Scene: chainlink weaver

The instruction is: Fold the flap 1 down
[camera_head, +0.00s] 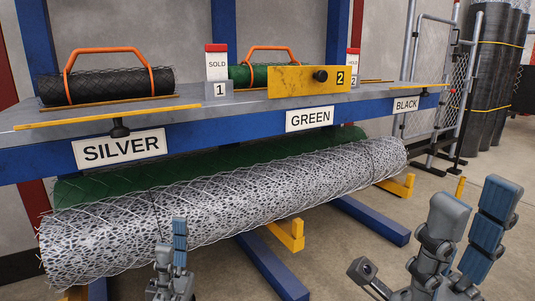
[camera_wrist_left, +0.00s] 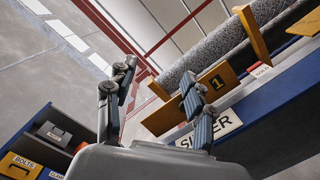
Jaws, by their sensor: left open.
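Flap 1 (camera_head: 60,120) is a yellow panel at the front edge of the bench, above the SILVER sign (camera_head: 120,148). In the head view it lies flat, nearly edge-on, with its dark knob (camera_head: 120,128) hanging below. The left wrist view shows its underside with the number 1 (camera_wrist_left: 215,82). My left gripper (camera_head: 172,258) is open and empty, low in front of the mesh roll and below flap 1. In the left wrist view its fingers (camera_wrist_left: 150,95) stand apart, one overlapping the flap; I see no grip. My right gripper (camera_head: 470,225) is open and empty at the right.
Yellow flap 2 (camera_head: 295,80) stands upright above the GREEN sign (camera_head: 309,119). A silver mesh roll (camera_head: 230,195) lies under the bench on yellow supports (camera_head: 288,235). A small roll with an orange handle (camera_head: 105,84) sits behind flap 1. Floor at the right is partly clear.

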